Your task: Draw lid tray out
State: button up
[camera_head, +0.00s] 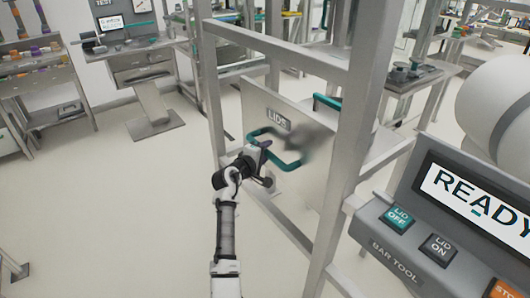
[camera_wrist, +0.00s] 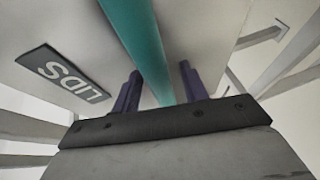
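The lid tray shows as a pale front panel (camera_head: 254,103) with a dark "LIDS" label (camera_head: 278,121), set in a grey metal frame. A teal loop handle (camera_head: 290,166) stands out from the panel. My gripper (camera_head: 263,148) is at the handle, in front of the panel. In the wrist view, the teal handle bar (camera_wrist: 143,38) runs between the two dark fingers of my gripper (camera_wrist: 158,88). The fingers are apart, with gaps on both sides of the bar. The "LIDS" label (camera_wrist: 63,73) appears upside down at the left. The inside of the tray is hidden.
A frame post (camera_head: 352,150) stands close right of the handle. A control panel (camera_head: 440,215) reads "READY" and has "LID OFF" and "LID ON" buttons. A "TEST" desk (camera_head: 140,65) and a shelf (camera_head: 45,85) stand further back left. The floor left of my arm is clear.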

grip_shut()
jog(key=s+a, duration=1)
jog(key=a, duration=0.4)
jog(key=s+a, duration=1.1)
jog(key=a, duration=0.4)
jog(key=shift+s, duration=0.1)
jog(key=shift+o, duration=0.3)
grip_release()
